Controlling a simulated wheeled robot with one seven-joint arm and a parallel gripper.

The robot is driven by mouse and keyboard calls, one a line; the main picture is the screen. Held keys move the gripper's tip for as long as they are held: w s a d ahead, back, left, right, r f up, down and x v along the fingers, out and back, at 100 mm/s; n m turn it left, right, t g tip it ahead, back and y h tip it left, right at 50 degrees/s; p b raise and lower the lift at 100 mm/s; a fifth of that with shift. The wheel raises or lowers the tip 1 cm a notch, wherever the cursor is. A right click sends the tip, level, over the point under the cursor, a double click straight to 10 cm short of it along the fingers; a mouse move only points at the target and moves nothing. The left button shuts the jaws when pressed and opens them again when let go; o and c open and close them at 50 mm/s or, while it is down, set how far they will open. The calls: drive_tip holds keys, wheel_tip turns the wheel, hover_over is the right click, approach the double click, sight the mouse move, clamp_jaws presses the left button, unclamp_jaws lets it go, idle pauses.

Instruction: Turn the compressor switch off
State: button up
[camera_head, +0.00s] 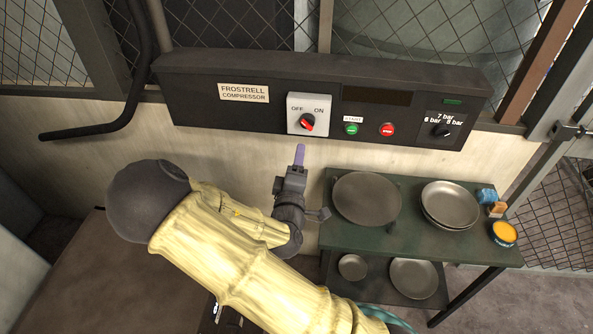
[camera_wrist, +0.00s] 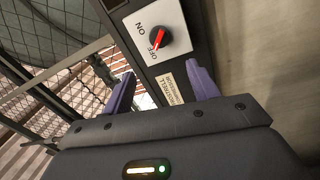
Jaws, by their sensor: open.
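The compressor switch (camera_head: 307,122) is a round dark knob with a red bar on a white plate marked OFF at left and ON at right. It also shows in the wrist view (camera_wrist: 157,38), where the bar slants with one end by the OFF label. My gripper (camera_head: 300,154) is just below the switch plate, apart from it. In the wrist view my open gripper (camera_wrist: 158,82) has its two purple fingers spread with nothing between them, and the knob lies beyond the tips.
The dark control panel (camera_head: 205,108) carries a green button (camera_head: 351,129), a red button (camera_head: 387,129) and a pressure knob (camera_head: 441,131) right of the switch. A green shelf (camera_head: 412,228) with pans stands below right. A dark bent pipe (camera_head: 95,129) is at left.

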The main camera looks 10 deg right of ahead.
drive_tip(key=p+v, duration=0.2)
drive_tip(key=p, duration=0.1)
drive_tip(key=p+v, duration=0.2)
drive_tip(key=p, duration=0.1)
drive_tip(key=shift+s+d+f, duration=0.1)
drive_tip(key=shift+s, duration=0.3)
idle(0.3)
drive_tip(key=s+d+f+m+g+y, duration=0.25)
drive_tip(key=f+m+g, duration=0.35)
drive_tip(key=m+g, duration=0.4)
drive_tip(key=s+d+r+m+g+y, duration=0.2)
drive_tip(key=s+r+g, duration=0.3)
drive_tip(key=s+r, duration=0.5)
drive_tip(key=shift+d+r+y+b, duration=0.3)
drive_tip(key=shift+d+r+y, duration=0.4)
drive_tip(key=shift+r, duration=0.1)
